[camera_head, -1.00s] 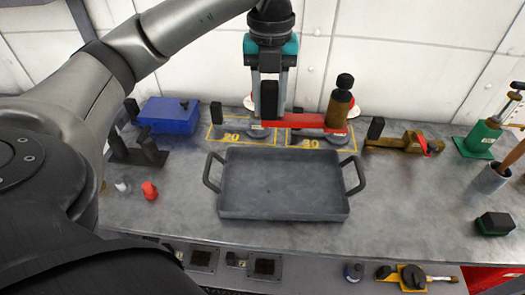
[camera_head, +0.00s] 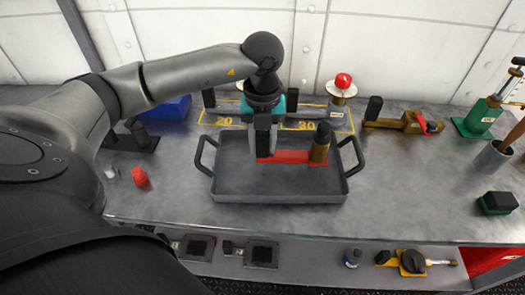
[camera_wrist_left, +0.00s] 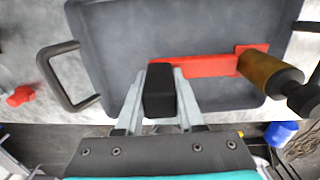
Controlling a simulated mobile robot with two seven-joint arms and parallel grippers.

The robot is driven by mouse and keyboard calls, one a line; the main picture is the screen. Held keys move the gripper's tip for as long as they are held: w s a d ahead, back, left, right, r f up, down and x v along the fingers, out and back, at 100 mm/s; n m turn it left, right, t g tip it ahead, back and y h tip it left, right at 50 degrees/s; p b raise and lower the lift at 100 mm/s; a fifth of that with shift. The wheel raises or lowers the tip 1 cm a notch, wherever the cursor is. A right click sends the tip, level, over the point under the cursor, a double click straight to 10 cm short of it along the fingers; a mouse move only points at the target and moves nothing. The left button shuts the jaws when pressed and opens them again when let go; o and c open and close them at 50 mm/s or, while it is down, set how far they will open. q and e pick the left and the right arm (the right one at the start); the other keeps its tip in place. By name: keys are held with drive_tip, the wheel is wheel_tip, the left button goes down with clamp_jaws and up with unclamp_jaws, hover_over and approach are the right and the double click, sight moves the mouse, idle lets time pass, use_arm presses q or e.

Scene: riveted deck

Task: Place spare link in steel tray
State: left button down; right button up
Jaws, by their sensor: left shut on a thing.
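The spare link is a red bar (camera_head: 296,156) with a black block at one end and a brass, black-topped knob (camera_head: 319,146) at the other. My left gripper (camera_head: 266,152) is shut on the black block, which shows between the fingers in the left wrist view (camera_wrist_left: 160,92). The link is within the outline of the grey steel tray (camera_head: 280,198), towards its far side. The red bar (camera_wrist_left: 205,66) lies across the tray floor in the wrist view. I cannot tell whether it touches the floor. My right gripper is not in view.
Yellow rectangles marked 20 and 30 (camera_head: 306,125) lie behind the tray. A red-topped post (camera_head: 342,84) stands there. A brass tool (camera_head: 405,124) and a green stand (camera_head: 482,118) are to the right. A red cap (camera_head: 140,177) sits left.

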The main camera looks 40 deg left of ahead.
sight(263, 154)
use_arm(q)
drive_tip(key=shift+f, duration=1.6)
drive_tip(key=c, duration=1)
unclamp_jaws()
drive_tip(key=shift+f+b, duration=0.15)
drive_tip(key=shift+b, duration=0.2)
drive_tip(key=o, duration=0.5)
drive_tip(key=shift+r, duration=0.25)
wheel_tip(263, 154, up, 12)
drive_tip(key=shift+p, duration=1.2)
